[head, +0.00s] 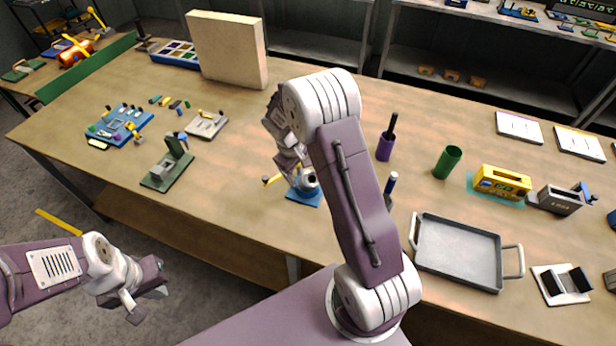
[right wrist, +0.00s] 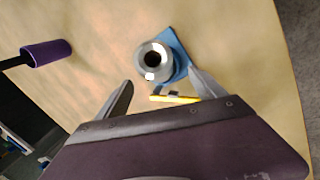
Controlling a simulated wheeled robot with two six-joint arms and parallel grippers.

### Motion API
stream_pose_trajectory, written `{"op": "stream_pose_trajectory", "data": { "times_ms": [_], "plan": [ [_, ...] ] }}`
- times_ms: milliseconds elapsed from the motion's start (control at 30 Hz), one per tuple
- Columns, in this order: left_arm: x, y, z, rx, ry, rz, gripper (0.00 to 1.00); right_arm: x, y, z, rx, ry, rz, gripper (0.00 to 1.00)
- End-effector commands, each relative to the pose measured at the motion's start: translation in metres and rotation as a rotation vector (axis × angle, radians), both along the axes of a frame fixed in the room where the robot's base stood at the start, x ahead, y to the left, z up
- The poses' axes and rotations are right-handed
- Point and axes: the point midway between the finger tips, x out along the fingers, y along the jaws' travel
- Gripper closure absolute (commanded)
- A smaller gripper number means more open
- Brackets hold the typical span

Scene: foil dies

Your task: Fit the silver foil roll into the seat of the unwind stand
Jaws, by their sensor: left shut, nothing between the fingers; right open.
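A silver roll (right wrist: 152,60) with a dark hollow core shows in the right wrist view, over a blue square base (right wrist: 178,45). The roll also shows in the head view (head: 308,181), partly hidden by my right arm. I cannot tell whether it rests on the base. My right gripper (right wrist: 162,78) is open, its fingers on either side just short of the roll. A white stand with black uprights (head: 562,284), possibly the unwind stand, is at the right front of the table. My left gripper (head: 146,297) is shut and empty, off the table's front edge.
A yellow bar (right wrist: 173,98) lies beside the blue base, close to the right finger. A beige block (head: 228,50) stands at the back left.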

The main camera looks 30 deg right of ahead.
Motion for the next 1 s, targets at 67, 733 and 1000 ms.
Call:
{"op": "stream_pose_trajectory", "data": {
  "times_ms": [67, 733, 1000],
  "plan": [
    [0.0, 0.0, 0.004, 0.0, 0.0, 0.0, 1.0, 0.0, -0.004, -0.01, -0.001, 0.003, -0.001, 0.21],
    [0.0, 0.0, 0.015, 0.0, 0.0, 0.0, 1.0, 0.001, -0.019, -0.068, 0.0, -0.001, -0.002, 0.21],
    [0.0, 0.0, 0.015, 0.0, 0.0, 0.0, 1.0, 0.001, -0.019, -0.067, 0.0, -0.001, -0.002, 0.77]
  ]
}}
